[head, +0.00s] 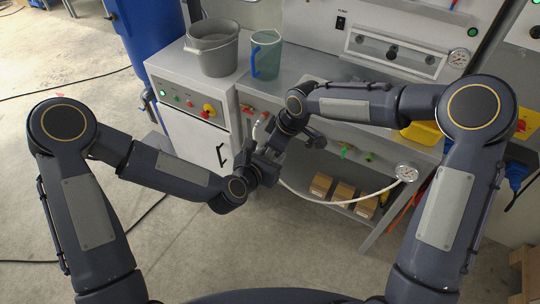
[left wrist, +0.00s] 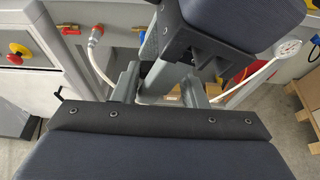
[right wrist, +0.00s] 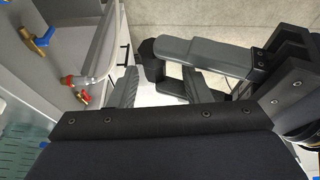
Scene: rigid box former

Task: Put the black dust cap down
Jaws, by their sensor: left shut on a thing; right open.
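My left gripper (head: 268,160) is shut, with its fingers apart around something, in front of the grey machine bench. In the right wrist view its grey finger reaches in from the right, and a dark piece (right wrist: 149,62) at its tip looks like the black dust cap. In the left wrist view my left gripper (left wrist: 160,88) has fingers on both sides of the gap, and the cap cannot be made out. My right gripper (head: 283,142) is open, close beside the left one. Its fingers show in the right wrist view (right wrist: 158,88); whether they touch the cap is unclear.
A grey bucket (head: 213,56) and a clear jug (head: 266,58) stand on the bench top (head: 297,65). A white hose (head: 335,201) runs to a gauge (head: 406,172). Small cardboard boxes (head: 342,194) sit on the lower shelf. Red and yellow valves line the bench front.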

